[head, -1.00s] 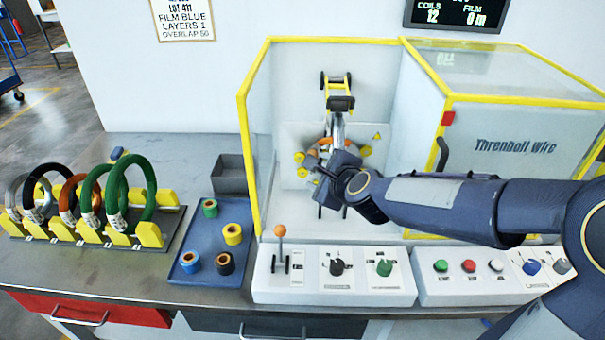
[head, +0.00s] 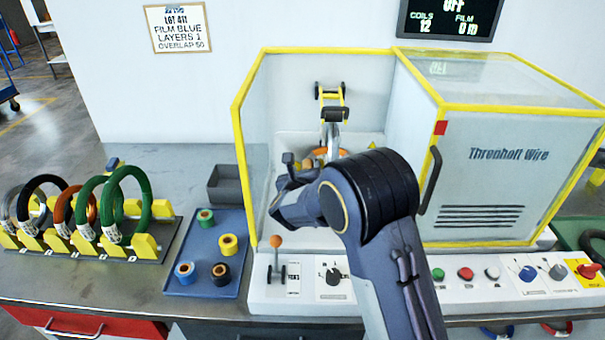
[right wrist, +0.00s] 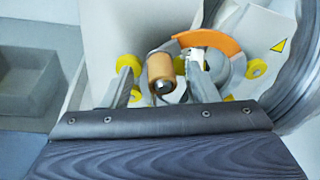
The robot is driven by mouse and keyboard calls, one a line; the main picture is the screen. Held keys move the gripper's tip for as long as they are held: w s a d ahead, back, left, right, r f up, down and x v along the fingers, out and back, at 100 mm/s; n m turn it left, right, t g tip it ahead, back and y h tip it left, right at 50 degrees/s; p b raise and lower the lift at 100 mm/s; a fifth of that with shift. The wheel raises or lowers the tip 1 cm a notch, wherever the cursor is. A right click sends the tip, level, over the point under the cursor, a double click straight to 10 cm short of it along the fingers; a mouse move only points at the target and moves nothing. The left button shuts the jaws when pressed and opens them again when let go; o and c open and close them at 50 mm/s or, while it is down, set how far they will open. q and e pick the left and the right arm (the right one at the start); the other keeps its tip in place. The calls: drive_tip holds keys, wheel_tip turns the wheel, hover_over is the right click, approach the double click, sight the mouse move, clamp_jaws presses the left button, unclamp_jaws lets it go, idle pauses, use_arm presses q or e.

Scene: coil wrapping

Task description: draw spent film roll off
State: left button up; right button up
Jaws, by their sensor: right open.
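In the right wrist view a tan film roll (right wrist: 160,70) with a dark core end shows between my open fingers, beyond their tips. I cannot tell whether a finger touches it. Behind it is a ring (right wrist: 212,42) with an orange upper part and a white tag, among yellow rollers (right wrist: 256,68). In the head view my right gripper (head: 300,170) is inside the yellow-framed machine, and the arm hides much of the roll area. The orange top of the ring (head: 334,153) shows just past it. My left gripper is out of view.
A blue tray (head: 210,274) with several film rolls and a grey bin (head: 226,183) stand left of the machine. Several coils hang on a yellow rack (head: 146,246) further left. A lever (head: 276,255) and a knob panel lie along the front. A clear guard stands left of my gripper.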

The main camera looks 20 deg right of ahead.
drive_tip(key=shift+w+d+f, duration=0.2)
drive_tip(key=shift+w+d, duration=0.1)
drive_tip(key=shift+w, duration=0.35)
clamp_jaws()
drive_tip(key=s+a+b, duration=0.2)
drive_tip(key=s+b, duration=0.2)
drive_tip(key=s, duration=0.3)
idle(1.2)
